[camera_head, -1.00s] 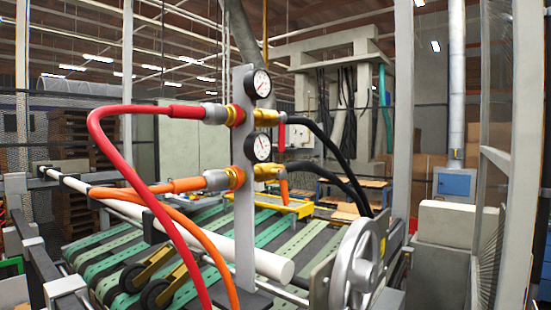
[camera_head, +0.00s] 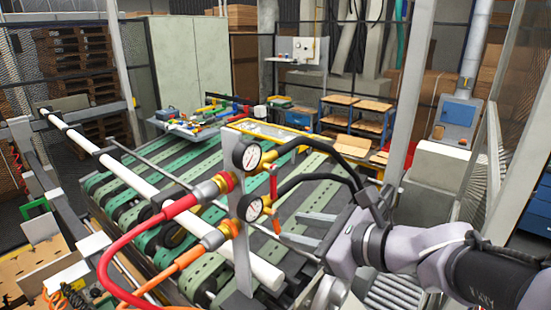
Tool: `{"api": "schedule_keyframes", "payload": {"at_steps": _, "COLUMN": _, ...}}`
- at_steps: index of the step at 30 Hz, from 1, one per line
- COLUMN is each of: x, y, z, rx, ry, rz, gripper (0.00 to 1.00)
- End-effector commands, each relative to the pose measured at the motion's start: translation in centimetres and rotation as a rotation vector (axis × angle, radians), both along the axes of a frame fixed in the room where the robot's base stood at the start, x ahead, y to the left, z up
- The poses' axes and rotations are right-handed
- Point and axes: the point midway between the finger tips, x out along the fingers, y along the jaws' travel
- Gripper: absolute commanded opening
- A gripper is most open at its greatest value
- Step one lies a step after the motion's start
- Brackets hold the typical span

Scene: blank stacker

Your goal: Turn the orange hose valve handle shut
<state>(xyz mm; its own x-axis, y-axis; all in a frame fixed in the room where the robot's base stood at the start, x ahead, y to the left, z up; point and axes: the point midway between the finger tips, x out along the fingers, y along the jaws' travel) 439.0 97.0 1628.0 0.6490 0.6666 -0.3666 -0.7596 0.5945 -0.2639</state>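The orange valve handle (camera_head: 277,226) hangs down from the lower brass valve, beside the lower gauge (camera_head: 250,207). The red valve handle (camera_head: 274,183) sits on the upper brass valve, beside the upper gauge (camera_head: 247,155). Both valves are mounted on a grey upright plate (camera_head: 242,262). My gripper (camera_head: 291,228) comes in from the right with its two grey fingers spread apart, pointing left at the orange handle. The fingertips look close to the handle, but I cannot tell whether they touch it. Nothing is seen between the fingers.
The red hose (camera_head: 125,245) and orange hose (camera_head: 185,258) run off left, and black hoses (camera_head: 315,180) curve right above my gripper. A white roller (camera_head: 165,200) crosses behind the plate. The green-belted conveyor (camera_head: 125,193) lies beyond. A grey post (camera_head: 408,100) stands at right.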

Motion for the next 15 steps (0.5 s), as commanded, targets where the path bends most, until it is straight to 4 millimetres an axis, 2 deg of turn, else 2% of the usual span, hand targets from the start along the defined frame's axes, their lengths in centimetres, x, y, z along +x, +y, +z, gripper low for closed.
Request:
{"api": "schedule_keyframes", "payload": {"at_steps": 1, "x": 0.8, "y": 1.1, "z": -0.5, "rx": -0.001, "ry": 0.005, "rz": 0.007, "gripper": 0.36}}
{"api": "schedule_keyframes", "payload": {"at_steps": 6, "x": 3.5, "y": 3.8, "z": -2.1, "rx": -0.003, "ry": 0.002, "rz": 0.005, "gripper": 0.36}}
{"api": "schedule_keyframes", "payload": {"at_steps": 15, "x": 6.2, "y": 6.4, "z": -3.6, "rx": -0.003, "ry": 0.001, "rz": 0.002, "gripper": 0.36}}
